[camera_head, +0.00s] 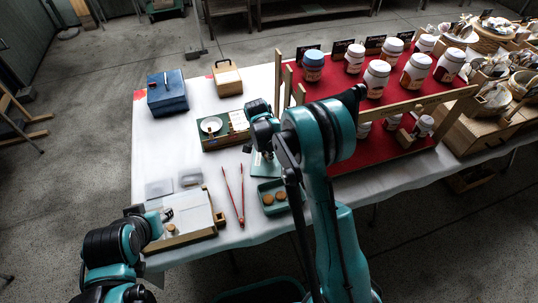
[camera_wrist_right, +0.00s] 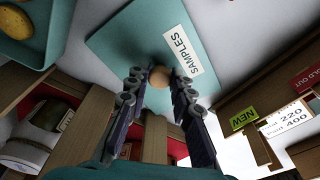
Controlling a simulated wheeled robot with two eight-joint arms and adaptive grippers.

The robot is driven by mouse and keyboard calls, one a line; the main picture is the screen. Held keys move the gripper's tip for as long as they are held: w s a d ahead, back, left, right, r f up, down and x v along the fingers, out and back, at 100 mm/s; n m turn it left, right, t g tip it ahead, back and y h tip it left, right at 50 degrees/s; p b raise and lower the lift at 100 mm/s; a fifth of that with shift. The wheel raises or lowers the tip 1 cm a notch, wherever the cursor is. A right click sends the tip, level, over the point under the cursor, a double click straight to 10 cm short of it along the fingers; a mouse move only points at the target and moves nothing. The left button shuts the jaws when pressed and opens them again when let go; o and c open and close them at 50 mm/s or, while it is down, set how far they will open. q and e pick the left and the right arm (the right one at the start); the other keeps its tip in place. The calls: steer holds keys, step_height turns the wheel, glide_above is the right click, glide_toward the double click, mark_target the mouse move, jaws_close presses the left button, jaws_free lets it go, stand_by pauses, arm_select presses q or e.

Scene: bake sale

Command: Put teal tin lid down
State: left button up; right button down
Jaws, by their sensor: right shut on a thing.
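The teal tin lid (camera_wrist_right: 140,50) is a flat teal square with a white SAMPLES label and a round light-wood knob (camera_wrist_right: 159,77). My right gripper (camera_wrist_right: 158,82) is shut on the knob. In the head view the lid (camera_head: 261,168) shows under my right gripper, partly hidden by my arm, behind the open teal tin (camera_head: 262,187). The tin holds round cookies; its corner shows at the upper left of the wrist view (camera_wrist_right: 48,52). I cannot tell whether the lid touches the table. My left gripper (camera_head: 158,218) is at the tray's left edge; its fingers are unclear.
Red tongs (camera_head: 241,195) lie left of the tin. A wood-edged tray (camera_head: 205,235) is at the front left. A green-and-wood board (camera_head: 214,143) with a white dish and a blue box (camera_head: 167,97) stand behind. The red jar rack (camera_head: 395,95) is close on the right.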

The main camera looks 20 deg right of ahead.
mark_target(263, 162)
steer(key=shift+a+r, duration=0.1)
steer(key=shift+a, duration=0.15)
arm_select(q)
steer(key=shift+a, duration=0.25)
arm_select(e)
steer(key=c, duration=1.3)
jaws_free()
steer(key=shift+d, duration=0.1)
steer(key=shift+r, duration=0.25)
step_height(263, 162, up, 11)
steer(key=a+p, duration=0.2)
steer(key=p, duration=0.2)
steer(key=s+d+r+n+t, duration=0.25)
steer(key=s+r+n, duration=0.35)
steer(key=s+r, duration=0.6)
arm_select(q)
step_height(263, 162, up, 4)
steer(key=shift+r, duration=0.15)
arm_select(e)
steer(key=s+n+t, duration=0.1)
steer(key=s+n, duration=0.1)
steer(key=s, duration=0.2)
steer(key=s+n+t+y, duration=0.1)
steer(key=s+n, duration=0.1)
steer(key=s, duration=0.3)
steer(key=s+n+t, duration=0.2)
steer(key=s+n, duration=0.1)
steer(key=s, duration=0.1)
steer(key=shift+s+r, duration=0.3)
steer(key=shift+s, duration=0.05)
